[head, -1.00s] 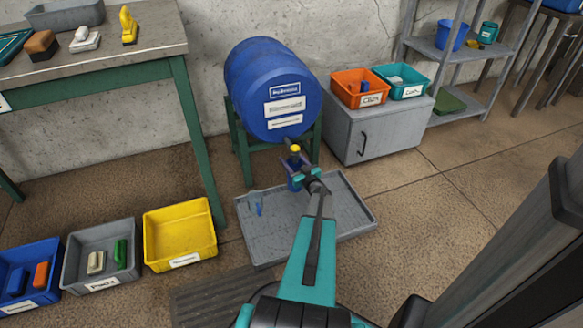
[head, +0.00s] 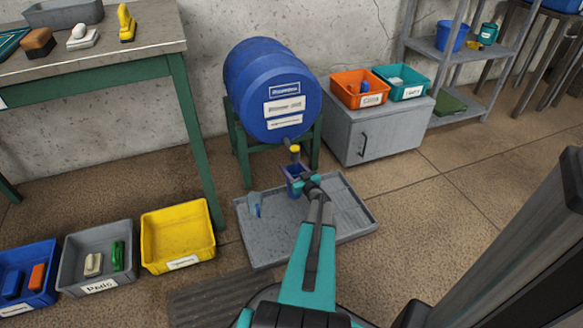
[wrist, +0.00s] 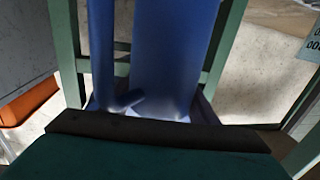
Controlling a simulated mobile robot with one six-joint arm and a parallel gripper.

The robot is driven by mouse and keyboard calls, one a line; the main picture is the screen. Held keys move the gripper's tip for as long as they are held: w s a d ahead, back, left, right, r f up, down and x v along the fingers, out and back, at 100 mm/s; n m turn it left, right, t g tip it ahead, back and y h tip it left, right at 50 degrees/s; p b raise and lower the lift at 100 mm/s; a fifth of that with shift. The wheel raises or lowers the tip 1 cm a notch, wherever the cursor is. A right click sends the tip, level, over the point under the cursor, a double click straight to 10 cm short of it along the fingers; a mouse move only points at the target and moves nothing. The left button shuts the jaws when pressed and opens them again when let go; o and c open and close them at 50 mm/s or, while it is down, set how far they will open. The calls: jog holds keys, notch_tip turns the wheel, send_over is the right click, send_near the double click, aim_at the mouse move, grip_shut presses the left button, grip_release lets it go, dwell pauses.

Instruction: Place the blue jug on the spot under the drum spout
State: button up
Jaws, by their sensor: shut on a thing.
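My gripper (head: 297,178) is shut on the blue jug (head: 294,188), which hangs upright below the drum spout (head: 294,150) with its yellow end. The jug is partly hidden by the fingers, and I cannot tell whether its base touches the grey tray (head: 340,222). In the wrist view the jug's blue body (wrist: 172,60) and its handle (wrist: 103,50) fill the middle, just beyond my gripper (wrist: 155,130). The blue drum (head: 272,90) lies on its side on a green stand. The spot under the spout is hidden.
A small blue and clear item (head: 254,205) sits on the tray's left part. A yellow bin (head: 180,240) stands left of the tray. A grey cabinet (head: 385,130) stands at the right behind it. The green table legs (head: 196,150) are at the left. The floor to the right is clear.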

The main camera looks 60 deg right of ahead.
jog(key=shift+f, duration=0.1)
jog(key=o, duration=1.4)
jog(key=shift+s+a+r, duration=0.2)
jog(key=shift+s+a, duration=0.05)
jog(key=shift+s, duration=0.3)
jog(key=p+v, duration=0.3)
jog(key=v, duration=0.7)
jog(key=shift+s+a, duration=0.2)
jog(key=shift+s, duration=0.15)
jog(key=shift+f, duration=0.1)
